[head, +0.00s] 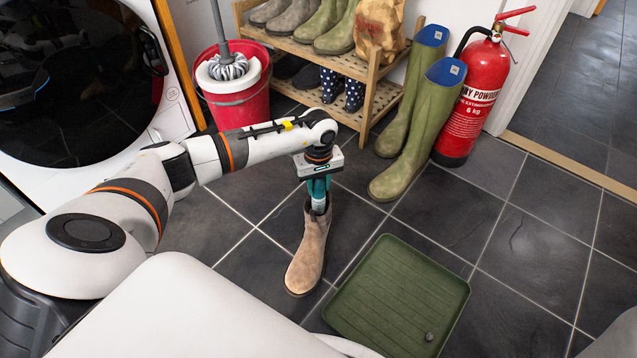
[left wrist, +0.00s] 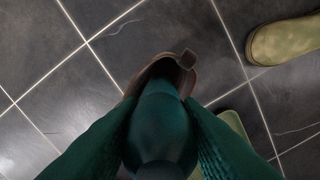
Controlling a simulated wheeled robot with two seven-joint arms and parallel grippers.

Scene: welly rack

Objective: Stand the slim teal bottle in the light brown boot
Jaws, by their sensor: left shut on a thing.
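The light brown boot (head: 308,252) stands upright on the tiled floor, toe toward the front, left of the green tray. My left gripper (head: 318,190) is directly above its opening, pointing down, shut on the slim teal bottle (left wrist: 160,125). The bottle is mostly hidden by the fingers in the head view. In the left wrist view the bottle lies between the ridged teal fingers, over the boot's opening (left wrist: 162,68). Its lower end is at or inside the boot's top; how deep it reaches is hidden. My right gripper is not in view.
A green tray (head: 388,297) with a small grey lump lies right of the boot. Green wellies (head: 418,125) stand behind, beside a red fire extinguisher (head: 475,100). A wooden shoe rack (head: 375,95), a red mop bucket (head: 238,102) and a washing machine (head: 165,105) line the back.

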